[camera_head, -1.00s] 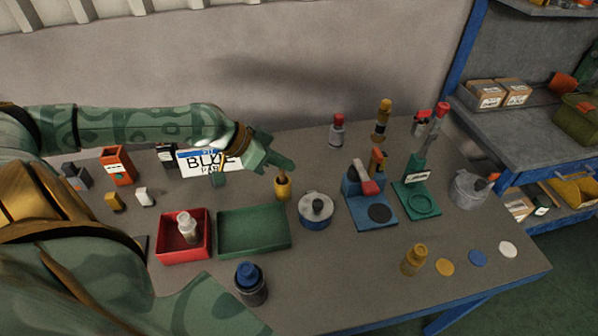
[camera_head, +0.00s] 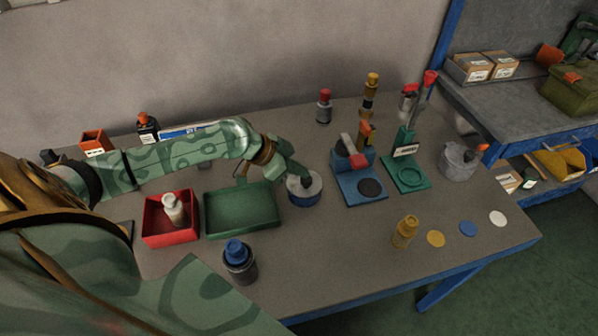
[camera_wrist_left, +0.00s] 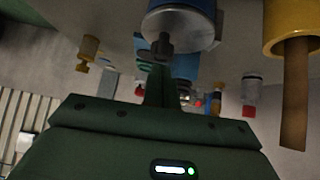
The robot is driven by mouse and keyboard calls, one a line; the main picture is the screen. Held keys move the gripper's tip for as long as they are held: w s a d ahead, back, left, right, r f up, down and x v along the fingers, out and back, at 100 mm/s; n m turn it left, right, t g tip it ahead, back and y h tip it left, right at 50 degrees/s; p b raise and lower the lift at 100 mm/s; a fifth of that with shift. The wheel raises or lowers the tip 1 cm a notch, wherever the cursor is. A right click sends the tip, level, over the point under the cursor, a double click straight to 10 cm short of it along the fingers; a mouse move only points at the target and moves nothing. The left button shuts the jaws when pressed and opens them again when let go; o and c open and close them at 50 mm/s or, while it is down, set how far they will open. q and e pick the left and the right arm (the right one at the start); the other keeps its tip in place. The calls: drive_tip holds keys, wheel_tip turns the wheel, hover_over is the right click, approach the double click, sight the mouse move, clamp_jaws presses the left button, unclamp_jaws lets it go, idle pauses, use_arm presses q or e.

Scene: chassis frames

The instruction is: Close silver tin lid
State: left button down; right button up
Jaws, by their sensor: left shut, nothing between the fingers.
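A round silver tin (camera_head: 304,199) with a blue side band stands near the middle of the table. Its silver lid with a dark knob lies on top; I cannot tell if it sits fully down. In the left wrist view the tin (camera_wrist_left: 205,50) is at the top, with the knob (camera_wrist_left: 161,44) standing out from the lid. My left gripper (camera_head: 305,182) reaches over the tin from the left. Its fingers (camera_wrist_left: 160,75) are shut and empty, at or very near the knob; contact is unclear. My right gripper is not in view.
A green tray (camera_head: 240,229) and red box (camera_head: 170,237) lie left of the tin. A blue-capped jar (camera_head: 240,262) stands in front. A blue stand (camera_head: 362,191) is close right. A grey canister (camera_head: 458,161) stands farther right. A yellow cup (camera_wrist_left: 290,28) shows in the wrist view.

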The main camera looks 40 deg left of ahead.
sight(300, 189)
use_arm(q)
drive_tip(key=shift+f, duration=0.3)
drive_tip(key=shift+s+d+f, duration=0.2)
drive_tip(key=shift+s+f, duration=0.05)
drive_tip(key=shift+f, duration=0.25)
drive_tip(key=shift+s+f, duration=0.2)
drive_tip(key=shift+f, duration=0.1)
drive_tip(key=shift+d, duration=0.1)
drive_tip(key=r+p, duration=0.1)
drive_tip(key=p, duration=0.1)
drive_tip(key=r+p, duration=0.3)
drive_tip(key=r, duration=0.1)
drive_tip(key=shift+w+r+p, duration=0.1)
drive_tip(key=shift+w+p, duration=0.15)
drive_tip(key=shift+p, duration=0.15)
drive_tip(key=v, duration=1)
drive_tip(key=shift+p, duration=0.35)
drive_tip(key=shift+s+d+r, duration=0.1)
